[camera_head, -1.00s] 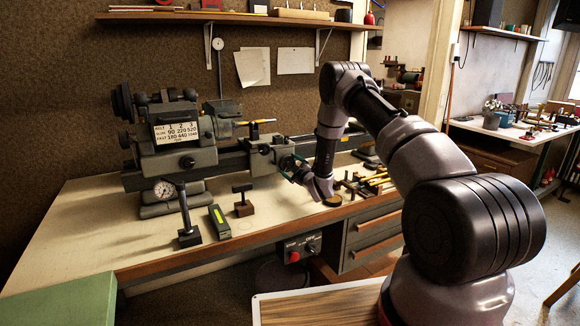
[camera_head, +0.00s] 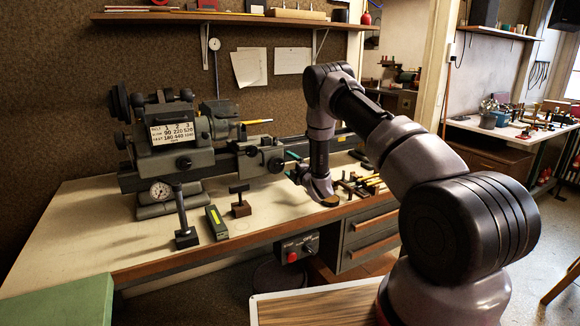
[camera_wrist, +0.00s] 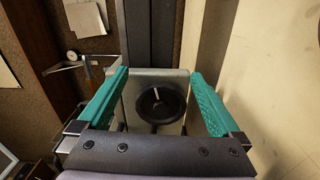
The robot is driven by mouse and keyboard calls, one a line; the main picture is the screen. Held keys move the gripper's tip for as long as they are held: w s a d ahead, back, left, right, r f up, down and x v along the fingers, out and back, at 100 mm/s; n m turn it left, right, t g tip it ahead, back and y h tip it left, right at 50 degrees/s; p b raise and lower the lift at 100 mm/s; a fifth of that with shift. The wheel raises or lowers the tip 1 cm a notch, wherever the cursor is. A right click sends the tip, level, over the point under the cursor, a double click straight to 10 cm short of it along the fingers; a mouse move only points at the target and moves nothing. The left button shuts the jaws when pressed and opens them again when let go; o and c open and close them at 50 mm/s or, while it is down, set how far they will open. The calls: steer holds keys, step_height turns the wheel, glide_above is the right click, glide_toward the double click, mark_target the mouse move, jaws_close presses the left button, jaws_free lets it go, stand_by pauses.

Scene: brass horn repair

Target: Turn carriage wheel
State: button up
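The carriage wheel (camera_wrist: 161,103) is a dark round handwheel with a pale mark on its face, on the front of a grey carriage block (camera_wrist: 178,78). In the wrist view it sits between the two teal fingers of my gripper (camera_wrist: 160,92), with a gap on both sides. The fingers are spread and hold nothing. In the head view the wheel (camera_head: 276,165) shows on the front of the lathe (camera_head: 180,150). My gripper (camera_head: 291,170) is just to its right, its fingers partly hidden by my wrist.
Pencil-like rods and small tools (camera_head: 362,186) lie right of my gripper. The bench's left front is clear.

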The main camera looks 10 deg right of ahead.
mark_target(276, 165)
steer(key=v, duration=1)
steer(key=shift+s, duration=0.4)
steer(key=f+m, duration=0.1)
steer(key=m, duration=0.1)
steer(key=s+a+f+m, duration=0.1)
steer(key=m, duration=0.1)
steer(key=s+f+m, duration=0.1)
steer(key=m, duration=0.1)
steer(key=shift+a+g+h, duration=0.3)
steer(key=shift+a, duration=0.05)
steer(key=w+a+r+m, duration=0.1)
steer(key=w+a+m, duration=0.1)
steer(key=w, duration=0.1)
steer(key=w+a+r+m, duration=0.1)
steer(key=w+a+m, duration=0.1)
steer(key=w, duration=0.2)
steer(key=w+a+r+m, duration=0.1)
steer(key=w+a+m, duration=0.1)
steer(key=w, duration=0.1)
steer(key=shift+w+a+r, duration=0.15)
steer(key=shift+w+r, duration=0.1)
